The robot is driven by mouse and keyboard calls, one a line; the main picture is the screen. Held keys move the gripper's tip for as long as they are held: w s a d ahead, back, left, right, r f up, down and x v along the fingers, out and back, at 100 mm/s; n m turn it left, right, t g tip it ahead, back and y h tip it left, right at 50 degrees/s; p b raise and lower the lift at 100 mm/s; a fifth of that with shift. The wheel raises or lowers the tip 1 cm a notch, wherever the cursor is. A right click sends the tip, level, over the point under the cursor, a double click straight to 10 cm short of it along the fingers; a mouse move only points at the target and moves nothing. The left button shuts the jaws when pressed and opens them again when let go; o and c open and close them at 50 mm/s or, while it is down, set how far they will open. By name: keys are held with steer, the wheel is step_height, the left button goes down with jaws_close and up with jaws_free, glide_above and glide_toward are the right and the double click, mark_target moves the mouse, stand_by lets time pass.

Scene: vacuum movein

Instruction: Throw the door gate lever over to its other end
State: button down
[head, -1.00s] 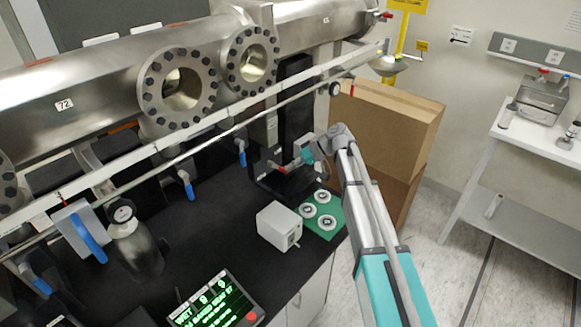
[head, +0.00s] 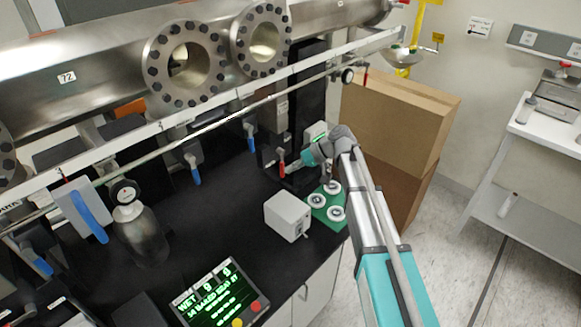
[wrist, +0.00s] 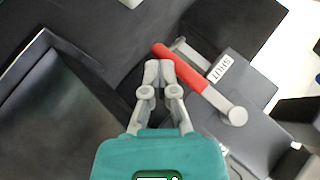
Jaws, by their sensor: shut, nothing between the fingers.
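The door gate lever has a red grip (head: 281,163) and stands at the base of the dark upright gate housing in the head view. In the wrist view, its red grip (wrist: 182,70) slants from upper left to lower right, and its grey arm ends at a round pivot (wrist: 236,116). A white label reading SHUT (wrist: 220,68) lies beside it. My gripper (head: 292,166) is at the lever's right side in the head view. In the wrist view, my gripper's fingertips (wrist: 159,70) are together and empty, close by the grip's upper end; I cannot tell whether they touch it.
A grey-white box (head: 287,217) and a green pad (head: 318,200) with three round pieces sit on the black bench in front. Cardboard boxes (head: 395,125) stand behind my arm. A steel tube with flanges (head: 185,62) and a long rail run above.

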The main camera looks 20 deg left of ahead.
steer(key=shift+s+a+f, duration=0.1)
steer(key=shift+s+a, duration=0.05)
steer(key=shift+s, duration=0.45)
steer(key=shift+a, duration=0.1)
steer(key=shift+w+r+p, duration=0.15)
steer(key=shift+r+p, duration=0.7)
steer(key=shift+r, duration=0.05)
steer(key=shift+w, duration=0.1)
steer(key=w+d, duration=0.7)
steer(key=d, duration=0.5)
steer(key=shift+d+f, duration=0.15)
steer(key=shift+d, duration=0.05)
stand_by(0.4)
